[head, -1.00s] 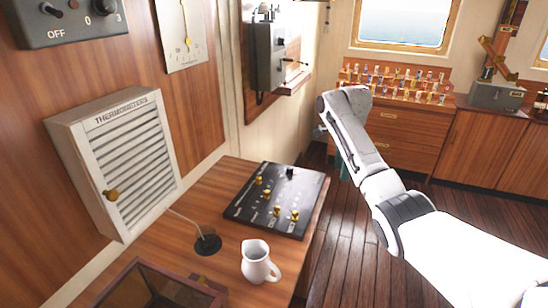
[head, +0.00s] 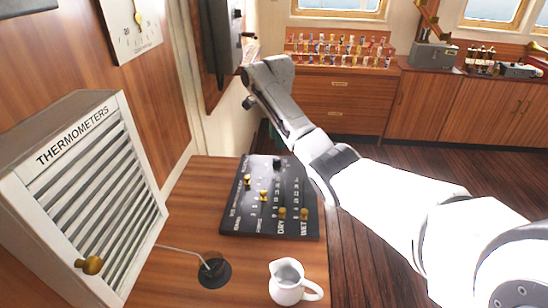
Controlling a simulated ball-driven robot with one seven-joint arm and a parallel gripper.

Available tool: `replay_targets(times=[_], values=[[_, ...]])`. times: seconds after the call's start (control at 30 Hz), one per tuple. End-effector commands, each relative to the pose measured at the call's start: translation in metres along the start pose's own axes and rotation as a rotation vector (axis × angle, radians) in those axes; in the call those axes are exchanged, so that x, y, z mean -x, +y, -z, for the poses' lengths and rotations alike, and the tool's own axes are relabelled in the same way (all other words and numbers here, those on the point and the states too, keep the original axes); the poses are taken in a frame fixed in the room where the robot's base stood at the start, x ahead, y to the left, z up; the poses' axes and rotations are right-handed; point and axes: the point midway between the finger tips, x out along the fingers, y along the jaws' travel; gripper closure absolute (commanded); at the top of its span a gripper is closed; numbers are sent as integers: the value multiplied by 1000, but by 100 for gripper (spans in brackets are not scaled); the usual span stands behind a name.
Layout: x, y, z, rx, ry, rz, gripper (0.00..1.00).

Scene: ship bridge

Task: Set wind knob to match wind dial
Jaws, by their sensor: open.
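My gripper (head: 249,102) is at the end of my arm, pointing away toward the back wall. It is small in the head view, apart from the panel, and nothing shows in it. The labels DRY and WET can be read; I cannot tell which knob is the wind knob. A white dial plate (head: 128,30) with a yellow pointer is on the left wall, cut off at the top. I cannot tell whether it is the wind dial.
A white louvred THERMOMETERS box (head: 100,170) with a brass knob juts from the left wall. A white jug (head: 287,284) stands at the desk's near edge, beside a black cable outlet (head: 214,273). A grey wall unit (head: 223,38) hangs behind. Wooden floor is clear to the right.

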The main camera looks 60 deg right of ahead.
Motion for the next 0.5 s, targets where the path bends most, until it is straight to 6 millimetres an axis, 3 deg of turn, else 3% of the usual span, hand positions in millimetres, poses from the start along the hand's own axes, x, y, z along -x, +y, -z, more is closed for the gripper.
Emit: replay_targets(times=[0.3,0.5], values=[[-56,1,0,1,1,-3,47],[-74,0,0,0,1,-1,47]])
